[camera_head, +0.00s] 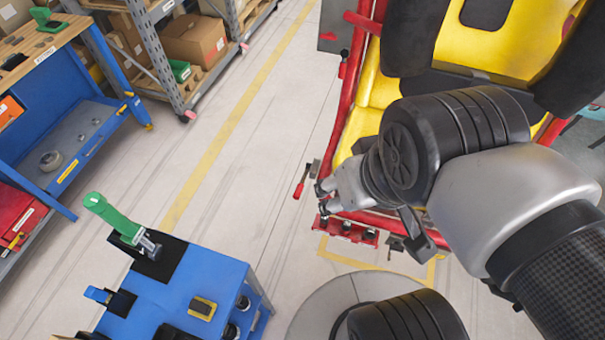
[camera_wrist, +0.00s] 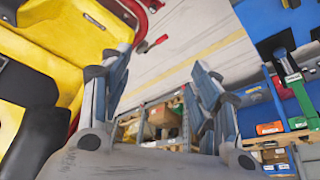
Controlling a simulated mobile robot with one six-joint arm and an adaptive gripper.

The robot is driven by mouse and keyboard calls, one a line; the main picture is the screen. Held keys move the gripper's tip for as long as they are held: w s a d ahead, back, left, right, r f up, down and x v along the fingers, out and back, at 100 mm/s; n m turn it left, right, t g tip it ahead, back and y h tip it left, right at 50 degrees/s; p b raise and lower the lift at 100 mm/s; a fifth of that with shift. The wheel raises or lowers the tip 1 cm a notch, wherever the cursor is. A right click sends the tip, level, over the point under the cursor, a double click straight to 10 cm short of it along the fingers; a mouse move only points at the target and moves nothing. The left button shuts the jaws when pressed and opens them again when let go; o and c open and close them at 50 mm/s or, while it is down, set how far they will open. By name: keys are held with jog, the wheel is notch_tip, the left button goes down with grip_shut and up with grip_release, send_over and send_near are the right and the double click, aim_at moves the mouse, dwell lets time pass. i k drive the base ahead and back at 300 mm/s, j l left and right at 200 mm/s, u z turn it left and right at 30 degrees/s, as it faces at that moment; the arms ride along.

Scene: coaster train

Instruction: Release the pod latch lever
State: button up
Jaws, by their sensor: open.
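The pod is a yellow seat shell (camera_head: 362,120) in a red tube frame, at the upper right in the head view; its yellow side also fills the left of the wrist view (camera_wrist: 62,42). A small lever with a red handle (camera_head: 299,190) sticks out from the pod's lower left side. In the wrist view a red-handled lever (camera_wrist: 158,41) shows beyond the fingertips, against the floor. My gripper (camera_head: 322,197) is open and empty, just right of the lever in the head view, apart from it. Its two spread fingers show in the wrist view (camera_wrist: 162,68). The lever's mount is partly hidden.
A blue cart (camera_head: 190,285) with a green-handled tool (camera_head: 112,215) stands at the lower left. A blue workbench (camera_head: 40,150) and a shelf with boxes (camera_head: 195,38) are farther left. Open floor lies between them and the pod. Black padded restraints (camera_head: 408,35) hang over the seat.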

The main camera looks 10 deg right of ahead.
aim_at(299, 190)
jog(key=u, duration=2.85)
jog(key=j+u, duration=0.3)
jog(key=i+j+u, duration=0.15)
jog(key=i+j, duration=0.2)
jog(key=j, duration=0.25)
jog(key=i+j+u, duration=0.1)
jog(key=i+j, duration=0.3)
jog(key=j, duration=0.2)
jog(key=i+j+u, duration=0.15)
jog(key=i+j, duration=0.25)
jog(key=i+l+z, duration=0.1)
jog(key=i+z, duration=0.65)
jog(key=i+j+z, duration=0.1)
jog(key=i+z, duration=0.3)
jog(key=i+j+z, duration=0.35)
jog(key=i+l+z, duration=0.2)
jog(key=i+z, duration=0.7)
jog(key=i+j+z, duration=0.1)
jog(key=i+z, duration=0.4)
jog(key=i+j+z, duration=0.45)
jog(key=i+l+z, duration=0.55)
jog(key=i+z, duration=0.15)
jog(key=z, duration=0.15)
jog(key=i+l+z, duration=0.1)
jog(key=i+z, duration=0.75)
jog(key=i+j+z, duration=0.15)
jog(key=z, duration=0.25)
jog(key=i+l+z, duration=0.2)
jog(key=i, duration=0.25)
